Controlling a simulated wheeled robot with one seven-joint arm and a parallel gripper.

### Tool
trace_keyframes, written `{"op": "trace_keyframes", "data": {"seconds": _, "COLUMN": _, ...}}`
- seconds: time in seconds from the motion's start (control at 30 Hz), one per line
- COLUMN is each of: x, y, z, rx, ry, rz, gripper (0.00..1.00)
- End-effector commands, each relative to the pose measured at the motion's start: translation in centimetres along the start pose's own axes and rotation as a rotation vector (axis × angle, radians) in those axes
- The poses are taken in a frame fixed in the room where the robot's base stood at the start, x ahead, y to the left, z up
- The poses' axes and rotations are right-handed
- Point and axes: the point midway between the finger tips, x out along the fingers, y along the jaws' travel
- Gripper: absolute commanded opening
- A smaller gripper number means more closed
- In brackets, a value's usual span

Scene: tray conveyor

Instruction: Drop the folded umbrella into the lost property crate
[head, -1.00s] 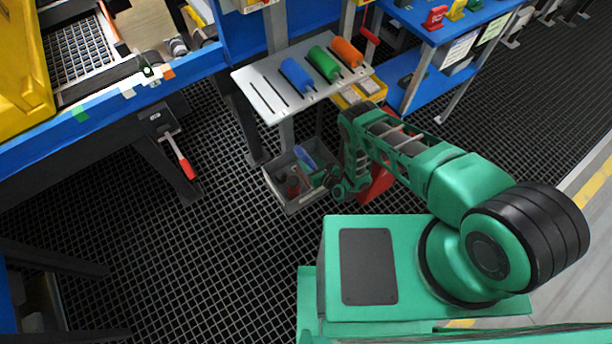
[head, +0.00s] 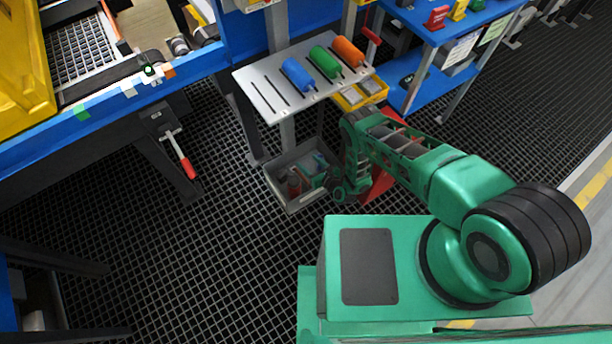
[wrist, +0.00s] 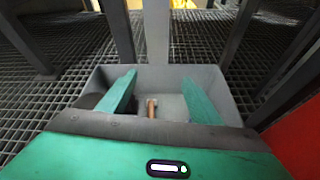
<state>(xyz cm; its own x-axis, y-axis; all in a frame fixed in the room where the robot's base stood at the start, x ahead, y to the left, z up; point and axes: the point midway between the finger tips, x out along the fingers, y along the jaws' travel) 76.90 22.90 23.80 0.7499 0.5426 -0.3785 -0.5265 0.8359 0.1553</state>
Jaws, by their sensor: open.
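The grey lost property crate (head: 281,197) stands on the floor below the sloped shelf. It also fills the middle of the wrist view (wrist: 213,80). My gripper (head: 317,172) is over the crate, its fingers reaching down into it. In the wrist view my gripper (wrist: 158,78) has its two green fingers wide apart with nothing between the tips. Inside the crate I see a reddish item (head: 293,183), a brown stick-like item (wrist: 151,107) and a dark item at the left (wrist: 91,101). I cannot clearly make out the folded umbrella; fingers and crate wall hide part of the inside.
A sloped grey shelf (head: 264,96) with blue, green and orange rolls overhangs behind the crate. A yellow bin (head: 348,100) sits beside it. A red panel (wrist: 298,138) is close at the right. Metal legs stand behind the crate.

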Motion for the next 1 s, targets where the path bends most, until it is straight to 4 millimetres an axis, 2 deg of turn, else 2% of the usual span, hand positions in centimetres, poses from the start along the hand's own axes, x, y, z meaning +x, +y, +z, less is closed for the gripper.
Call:
{"op": "trace_keyframes", "data": {"seconds": 0.4, "x": -5.9, "y": 0.1, "z": -0.2, "rx": -0.004, "ry": 0.005, "rz": 0.004, "gripper": 0.58}}
{"op": "trace_keyframes", "data": {"seconds": 0.6, "x": -8.2, "y": 0.1, "z": -0.1, "rx": -0.003, "ry": 0.004, "rz": 0.002, "gripper": 0.58}}
{"op": "trace_keyframes", "data": {"seconds": 0.8, "x": -9.7, "y": -0.1, "z": -0.1, "rx": -0.001, "ry": 0.004, "rz": 0.0, "gripper": 0.58}}
{"op": "trace_keyframes", "data": {"seconds": 1.0, "x": -10.2, "y": -0.1, "z": 0.0, "rx": 0.001, "ry": 0.0, "rz": -0.001, "gripper": 0.58}}
